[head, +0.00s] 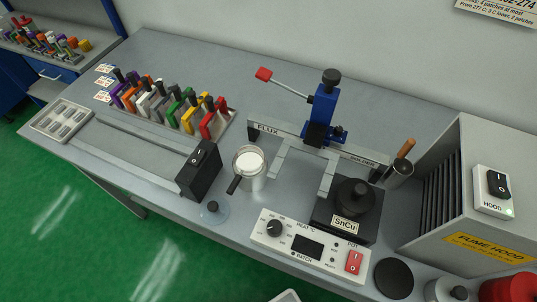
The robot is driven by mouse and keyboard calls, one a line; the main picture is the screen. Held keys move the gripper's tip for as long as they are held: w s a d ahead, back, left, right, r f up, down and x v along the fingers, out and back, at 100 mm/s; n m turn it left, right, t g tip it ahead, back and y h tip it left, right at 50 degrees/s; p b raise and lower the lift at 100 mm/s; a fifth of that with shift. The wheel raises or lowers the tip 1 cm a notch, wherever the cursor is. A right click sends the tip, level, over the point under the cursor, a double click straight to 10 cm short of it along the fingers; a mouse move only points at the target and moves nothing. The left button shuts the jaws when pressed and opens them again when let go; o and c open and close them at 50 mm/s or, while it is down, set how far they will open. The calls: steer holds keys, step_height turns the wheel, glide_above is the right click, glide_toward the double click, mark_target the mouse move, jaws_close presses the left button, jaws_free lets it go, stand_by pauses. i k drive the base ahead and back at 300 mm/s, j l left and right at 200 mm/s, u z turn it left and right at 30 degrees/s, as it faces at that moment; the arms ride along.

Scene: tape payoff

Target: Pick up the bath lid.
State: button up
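A dark round lid with a raised knob (356,192) sits on top of the black solder pot (345,226) labelled SnCu, right of the middle in the head view. It looks like the bath lid and covers the pot's opening. A clear disc with a dark knob (212,210) lies on the bench beside the flux cup (250,166). My gripper is not in view.
A blue lever stand (321,112) on a rail marked FLUX and SOLDER rises just behind the pot. A control box (307,246) stands in front and the fume hood (470,200) to the right. A flat black disc (394,278) lies at the front right.

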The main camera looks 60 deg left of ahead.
mark_target(215, 210)
steer(key=u, duration=2.35)
